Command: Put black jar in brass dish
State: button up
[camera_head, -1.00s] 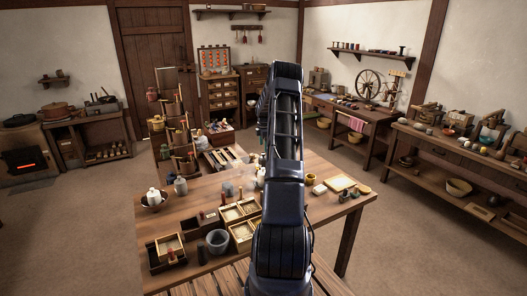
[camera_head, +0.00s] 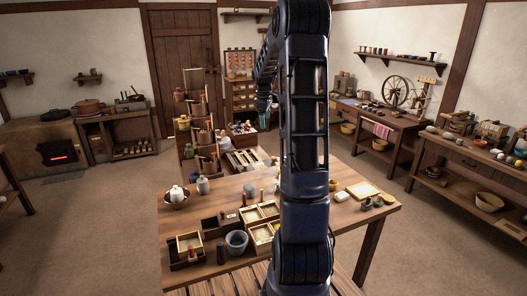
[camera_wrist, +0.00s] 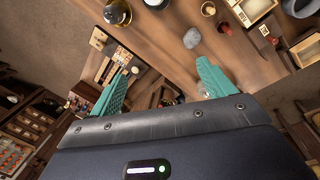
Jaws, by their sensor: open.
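My gripper (camera_head: 263,104) has teal fingers and hangs left of my arm in the head view, above the far side of the table. In the wrist view the fingers (camera_wrist: 163,75) are spread with nothing held between them. A small dark upright cylinder (camera_head: 221,252), which looks like the black jar, stands on the near part of the table beside a grey mug. A small yellowish dish (camera_head: 333,185), perhaps the brass dish, is just right of my arm.
My arm hides the table's middle.

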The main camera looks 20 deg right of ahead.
jog(key=s+a+r+m+t, duration=0.1)
jog(key=s+a+r+m, duration=0.1)
jog(key=s+a+r, duration=0.3)
jog(key=s+a+r+m, duration=0.1)
jog(key=s+a, duration=0.2)
jog(key=s, duration=0.5)
jog(key=s+a+r+m+t, duration=0.1)
jog(key=s+a+r+m, duration=0.1)
jog(key=s+a+r, duration=0.3)
jog(key=s+a+f+m, duration=0.2)
jog(key=s, duration=0.9)
jog(key=s+a+f+m+t+y, duration=0.1)
jog(key=s+a+f+m, duration=0.2)
jog(key=s, duration=0.9)
jog(key=shift+f, duration=0.25)
